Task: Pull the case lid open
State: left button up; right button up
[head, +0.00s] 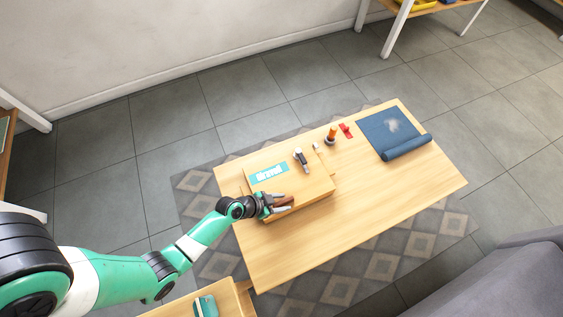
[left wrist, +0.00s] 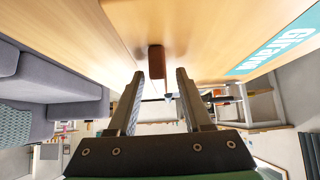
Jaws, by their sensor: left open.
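The case is a flat light-wood box (head: 311,184) lying shut on the table, with a teal label (head: 268,173) on its lid. The label also shows at the upper right of the left wrist view (left wrist: 275,42). A brown handle (head: 284,201) is at the case's near side, partly hidden by my gripper; it shows in the left wrist view (left wrist: 156,60) just ahead of the gap between the fingers. My left gripper (head: 275,205) is open at the handle, its fingertips on either side in the picture; I cannot tell whether they touch it. My right gripper is not in view.
On or behind the case lie a dark-and-white tool (head: 300,158), an orange-and-black item (head: 331,136) and a red item (head: 345,130). A blue mat (head: 385,128), partly rolled, lies at the table's far right. The table's (head: 370,200) near right part is clear. A grey sofa (head: 510,275) stands lower right.

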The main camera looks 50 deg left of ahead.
pick_arm(q)
grip_shut()
dwell(1.4)
